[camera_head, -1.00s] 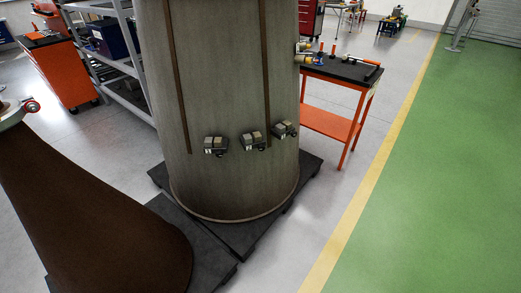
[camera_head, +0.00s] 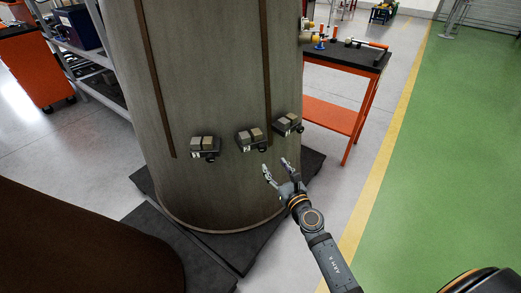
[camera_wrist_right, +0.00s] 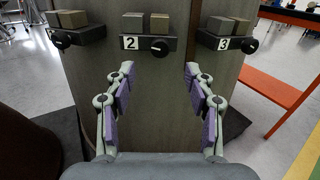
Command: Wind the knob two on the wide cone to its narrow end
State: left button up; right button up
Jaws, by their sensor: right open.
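The wide cone (camera_head: 215,75) is a large grey-brown standing body with dark vertical strips. Three small black units sit on its lower side, each with two blocks on top. The middle unit (camera_head: 250,139) carries the label 2 (camera_wrist_right: 130,43) in the right wrist view. Its round black knob two (camera_wrist_right: 160,46) is right of the label; its pointer setting is too small to tell. My right gripper (camera_head: 276,168) is open and empty, below and in front of the middle unit, apart from it. In the wrist view its fingers (camera_wrist_right: 158,72) point toward that unit. My left gripper is out of view.
The left unit (camera_head: 204,148) and the right unit (camera_head: 288,125), labelled 3, flank the middle one closely. A dark brown cone (camera_head: 80,245) stands at the lower left. An orange cart (camera_head: 335,113) with tools stands behind at the right.

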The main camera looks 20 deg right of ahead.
aim_at(263, 149)
jog(key=w, duration=0.6)
jog(key=w+a, duration=0.1)
jog(key=w, duration=0.3)
jog(key=shift+a+f+b, duration=0.1)
jog(key=shift+b, duration=0.2)
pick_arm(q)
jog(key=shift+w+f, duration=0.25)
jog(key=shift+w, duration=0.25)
pick_arm(e)
jog(key=shift+s, duration=0.1)
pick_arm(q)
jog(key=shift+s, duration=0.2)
pick_arm(e)
grip_shut()
